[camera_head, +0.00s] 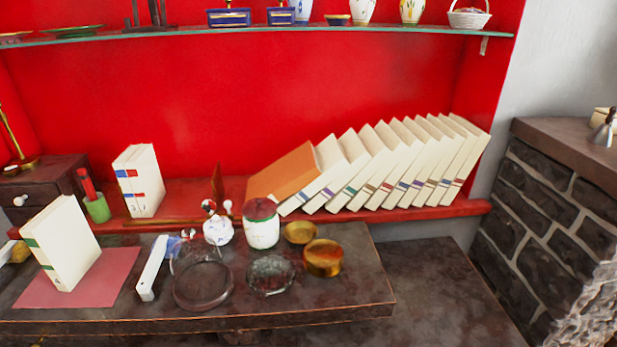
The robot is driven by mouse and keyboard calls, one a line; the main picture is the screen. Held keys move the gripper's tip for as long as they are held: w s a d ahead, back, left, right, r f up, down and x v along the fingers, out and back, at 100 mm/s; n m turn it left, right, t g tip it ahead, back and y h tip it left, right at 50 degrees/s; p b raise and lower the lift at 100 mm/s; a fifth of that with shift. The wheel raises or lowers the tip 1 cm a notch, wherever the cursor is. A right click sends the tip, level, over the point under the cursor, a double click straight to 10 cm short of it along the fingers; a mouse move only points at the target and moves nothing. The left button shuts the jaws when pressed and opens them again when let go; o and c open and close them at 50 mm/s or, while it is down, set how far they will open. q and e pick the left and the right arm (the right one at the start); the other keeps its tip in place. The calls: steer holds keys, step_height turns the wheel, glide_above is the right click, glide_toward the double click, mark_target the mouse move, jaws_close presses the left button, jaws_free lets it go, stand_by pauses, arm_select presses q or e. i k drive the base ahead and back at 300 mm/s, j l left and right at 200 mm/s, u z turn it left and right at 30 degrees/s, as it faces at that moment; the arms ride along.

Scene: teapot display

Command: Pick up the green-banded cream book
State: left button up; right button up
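A cream book with a green band (66,243) stands tilted on a flat red mat (105,282) at the left of the dark table. Its green band is near the top of the narrow spine. Another cream book with a green label shows in the row leaning on the red shelf; only its spine and top edge are visible. Neither of my grippers is in view.
A white book with red and blue bands (140,181) stands on the red shelf (420,213), left of the leaning row of books (400,165). A white jar (262,230), glass dishes (270,275), a brass pot (323,258) and a white bar (152,268) crowd the table's middle. Its front right is clear.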

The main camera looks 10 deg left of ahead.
mark_target(60, 237)
steer(key=u, duration=1.9)
